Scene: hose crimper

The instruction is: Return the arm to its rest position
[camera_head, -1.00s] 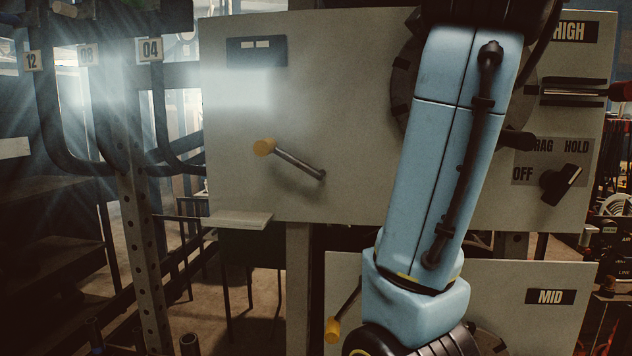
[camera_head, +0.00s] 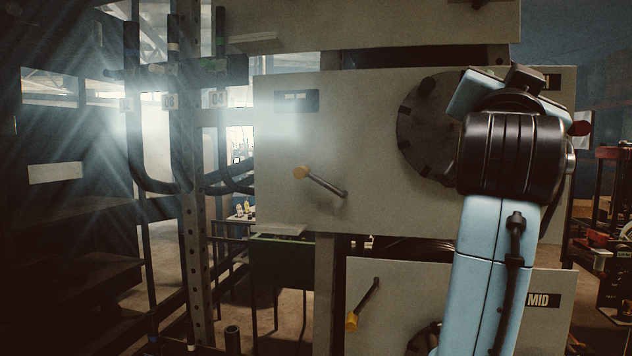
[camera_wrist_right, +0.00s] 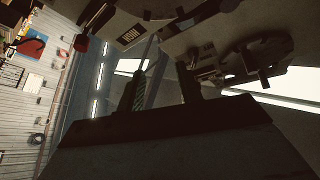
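My right arm (camera_head: 490,270) stands at the right of the head view, in front of the grey machine panel (camera_head: 345,130). Its blue link rises to a black joint over the panel's right part. My right gripper is not visible in the head view. In the right wrist view, my right gripper (camera_wrist_right: 163,74) shows as two dark fingers standing apart on a dark body. The gap between them looks empty. My left arm and gripper are in neither view.
The panel carries a yellow-knobbed lever (camera_head: 322,183) and a dark round crimp head (camera_head: 425,125), partly behind my arm. A lower panel marked MID (camera_head: 540,300) has another yellow-tipped lever (camera_head: 362,305). Dark hoses (camera_head: 135,120) hang on a rack at left. Red-framed shelving (camera_head: 612,220) stands at right.

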